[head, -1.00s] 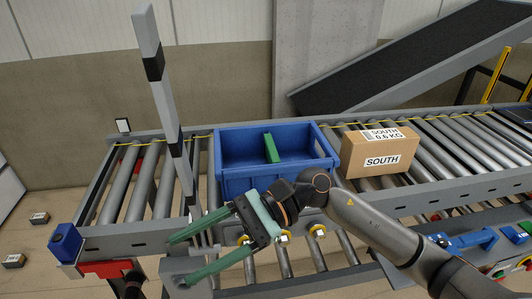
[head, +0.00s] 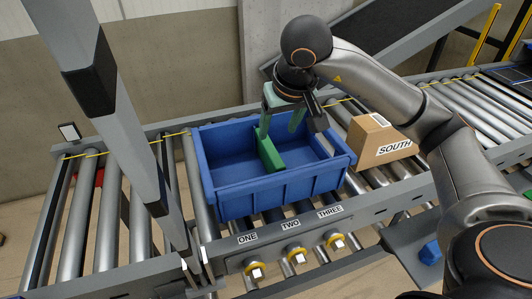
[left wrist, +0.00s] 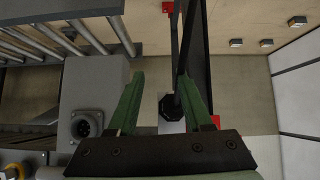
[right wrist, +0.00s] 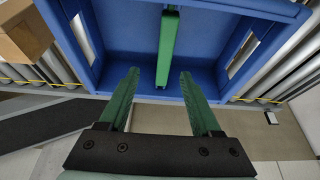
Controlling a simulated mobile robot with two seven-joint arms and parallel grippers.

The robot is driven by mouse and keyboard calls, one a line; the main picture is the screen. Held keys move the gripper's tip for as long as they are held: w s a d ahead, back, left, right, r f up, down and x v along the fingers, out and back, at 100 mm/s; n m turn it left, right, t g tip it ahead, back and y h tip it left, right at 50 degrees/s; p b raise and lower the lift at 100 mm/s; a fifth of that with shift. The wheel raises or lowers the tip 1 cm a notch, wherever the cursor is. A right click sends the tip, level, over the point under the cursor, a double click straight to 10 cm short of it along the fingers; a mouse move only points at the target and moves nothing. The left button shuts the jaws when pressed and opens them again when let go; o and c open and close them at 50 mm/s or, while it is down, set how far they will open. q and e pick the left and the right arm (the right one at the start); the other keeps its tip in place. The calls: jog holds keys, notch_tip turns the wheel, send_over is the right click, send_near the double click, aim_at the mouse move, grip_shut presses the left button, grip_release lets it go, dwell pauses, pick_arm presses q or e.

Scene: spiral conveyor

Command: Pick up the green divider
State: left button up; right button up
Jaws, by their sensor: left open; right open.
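The green divider (head: 270,152) stands inside the blue bin (head: 268,193), across its middle, splitting it into two compartments. My right gripper (head: 281,126) is open above the bin's far part, close to the far end of the divider. In the right wrist view the divider (right wrist: 168,45) lies ahead of the open green fingers (right wrist: 160,82), roughly in line with the gap between them, and the fingers look apart from it. My left gripper (left wrist: 159,82) is open and empty beside the conveyor frame, facing the floor; it does not show in the head view.
The bin sits on the roller conveyor (head: 115,205). A cardboard box (head: 376,142) labelled SOUTH stands to its right. Knobs (head: 296,253) under labels ONE, TWO, THREE line the front rail.

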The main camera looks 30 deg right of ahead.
aim_at(270, 146)
jog(key=x, duration=0.3)
jog(key=shift+w+f, duration=0.1)
jog(key=shift+f, duration=0.15)
jog(key=shift+a+p+x, duration=0.2)
jog(key=shift+x, duration=1.15)
jog(key=shift+a+p+x, duration=0.15)
jog(key=shift+a+x, duration=0.05)
jog(key=shift+x, duration=1.1)
jog(key=shift+w, duration=0.1)
jog(key=shift+c, duration=0.3)
grip_shut()
